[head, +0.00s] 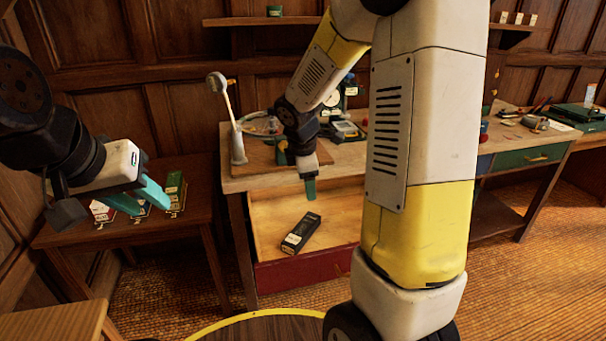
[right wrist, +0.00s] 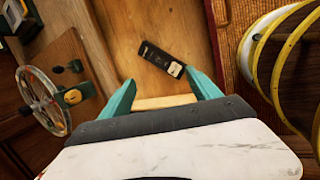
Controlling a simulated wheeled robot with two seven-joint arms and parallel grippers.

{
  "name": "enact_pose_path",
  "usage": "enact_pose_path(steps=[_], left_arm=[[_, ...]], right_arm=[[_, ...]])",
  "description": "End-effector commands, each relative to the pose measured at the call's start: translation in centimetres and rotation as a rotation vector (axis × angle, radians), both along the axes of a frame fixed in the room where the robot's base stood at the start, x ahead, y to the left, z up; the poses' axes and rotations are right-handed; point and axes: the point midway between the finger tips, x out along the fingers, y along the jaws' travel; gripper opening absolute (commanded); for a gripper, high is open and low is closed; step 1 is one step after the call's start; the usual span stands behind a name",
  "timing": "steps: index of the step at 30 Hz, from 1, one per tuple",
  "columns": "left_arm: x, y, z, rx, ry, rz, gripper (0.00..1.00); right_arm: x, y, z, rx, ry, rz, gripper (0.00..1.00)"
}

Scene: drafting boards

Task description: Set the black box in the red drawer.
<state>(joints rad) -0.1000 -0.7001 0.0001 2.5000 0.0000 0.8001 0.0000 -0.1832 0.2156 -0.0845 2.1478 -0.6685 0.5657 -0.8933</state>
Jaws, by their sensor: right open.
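The black box (head: 301,233) with a pale label lies flat inside the open red drawer (head: 300,272), on its pale wooden bottom. It also shows in the right wrist view (right wrist: 160,58), beyond the fingertips. My right gripper (head: 310,188) hangs over the drawer, above and apart from the box. Its teal fingers (right wrist: 163,88) are spread with nothing between them. My left gripper (head: 150,205) is at the left over the small side table, its two teal fingers apart. Whether its fingers touch the small boxes there is unclear.
The dark side table (head: 150,235) holds a green box (head: 176,188) and a red-and-white box (head: 102,212). My right arm hides part of the bench and drawer's right side.

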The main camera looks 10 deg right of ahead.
Motion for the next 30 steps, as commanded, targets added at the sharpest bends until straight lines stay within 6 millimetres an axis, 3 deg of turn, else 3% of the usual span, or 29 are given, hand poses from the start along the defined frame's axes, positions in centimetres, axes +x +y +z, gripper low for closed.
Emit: enact_pose_path(steps=[1, 6, 9, 15, 21, 30], left_arm=[[0.0, 0.0, 0.0, 0.000, 0.000, 0.000, 0.36], [0.0, 0.0, 0.0, 0.000, 0.000, 0.000, 0.36], [0.0, 0.0, 0.0, 0.000, 0.000, 0.000, 0.36], [0.0, 0.0, 0.0, 0.000, 0.000, 0.000, 0.36], [0.0, 0.0, 0.0, 0.000, 0.000, 0.000, 0.36], [0.0, 0.0, 0.0, 0.000, 0.000, 0.000, 0.36]], right_arm=[[-1.7, -0.3, 2.5, 0.067, -0.041, -0.116, 0.72], [-8.1, 0.0, 8.3, 0.320, -0.129, -0.520, 0.72], [-12.1, 0.6, 10.8, 0.480, -0.162, -0.739, 0.72], [-18.9, 2.3, 13.6, 0.762, -0.175, -1.087, 0.72], [-21.9, 3.6, 14.4, 0.905, -0.156, -1.248, 0.72], [-22.3, 3.7, 14.4, 0.921, -0.152, -1.269, 0.72]])
